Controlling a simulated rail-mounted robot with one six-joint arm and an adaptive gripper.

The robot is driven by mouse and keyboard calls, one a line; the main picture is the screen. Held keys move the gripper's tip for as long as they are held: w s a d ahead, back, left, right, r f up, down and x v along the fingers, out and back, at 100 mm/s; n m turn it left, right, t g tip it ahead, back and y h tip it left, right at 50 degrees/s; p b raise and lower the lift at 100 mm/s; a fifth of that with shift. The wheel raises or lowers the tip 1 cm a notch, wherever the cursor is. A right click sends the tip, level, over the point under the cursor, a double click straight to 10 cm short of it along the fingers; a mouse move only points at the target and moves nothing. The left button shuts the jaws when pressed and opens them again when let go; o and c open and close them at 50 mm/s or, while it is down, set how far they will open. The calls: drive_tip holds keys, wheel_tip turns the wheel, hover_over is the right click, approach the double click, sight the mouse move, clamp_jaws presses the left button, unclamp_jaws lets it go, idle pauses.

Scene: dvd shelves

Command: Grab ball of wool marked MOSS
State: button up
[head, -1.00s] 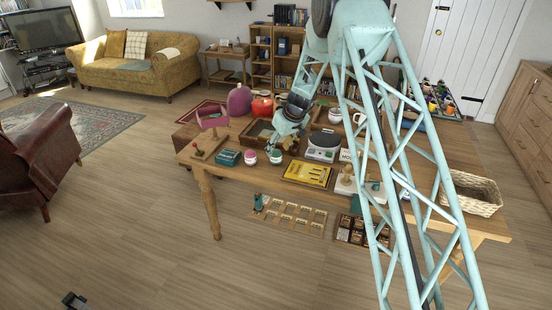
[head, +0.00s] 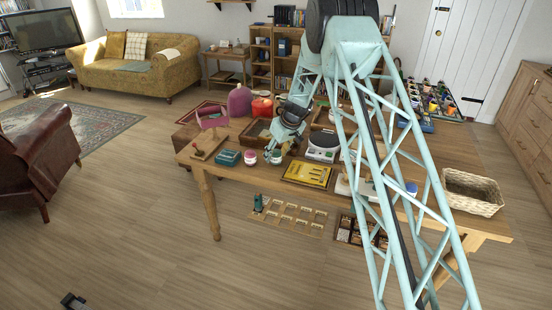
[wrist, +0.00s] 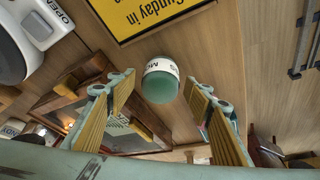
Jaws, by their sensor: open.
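The green ball of wool (wrist: 160,88) with a white band lettered MOSS, upside down in the wrist view, stands on the wooden table. In the head view the wool ball (head: 275,157) is near the table's front edge, partly covered by my arm's end. My gripper (wrist: 160,92) is open, with one yellow-padded finger on each side of the ball in the wrist picture. Gaps show between the fingers and the ball; I cannot tell how far the ball lies beyond the fingertips. In the head view my gripper (head: 279,148) is hard to make out.
A wooden tray (wrist: 75,97) is close beside my gripper.

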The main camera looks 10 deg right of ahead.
sight(276, 152)
drive_tip(key=shift+c, duration=0.6)
drive_tip(key=c, duration=0.8)
drive_tip(key=shift+c, duration=0.2)
drive_tip(key=shift+r, duration=0.1)
drive_tip(key=shift+r+p, duration=0.5)
drive_tip(key=shift+r, duration=1.25)
drive_tip(key=shift+s, duration=0.95)
drive_tip(key=s+d+r+b, duration=0.1)
drive_tip(key=s+b, duration=0.2)
drive_tip(key=s, duration=1.1)
drive_tip(key=shift+d+r, duration=0.15)
drive_tip(key=shift+d, duration=0.05)
